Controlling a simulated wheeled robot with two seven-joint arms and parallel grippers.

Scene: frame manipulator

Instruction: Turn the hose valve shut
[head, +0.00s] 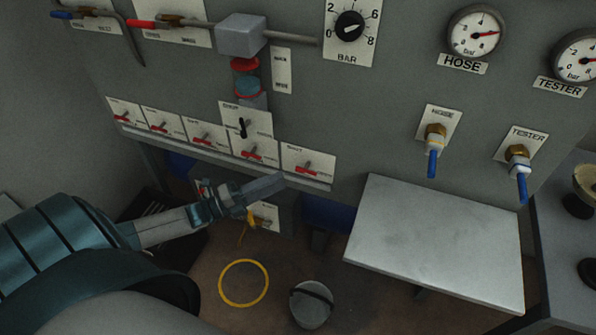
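The hose valve (436,139), under a plate marked HOSE, is on the grey panel right of centre. It has a brass body and a blue lever (432,164) pointing straight down. The hose gauge (475,32) is above it, with its needle to the right. My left gripper (265,187) is in front of the lower panel, well left of the valve and apart from it. Its fingers are seen from the side, so whether they are open or shut does not show. I see nothing held in it. My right gripper is not in view.
A similar tester valve (517,158) with a blue lever is to the right. A pale shelf (440,235) juts out below both valves. A row of red-handled switches (205,138) lies near my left gripper. A bucket (311,306) and yellow ring (243,283) are on the floor.

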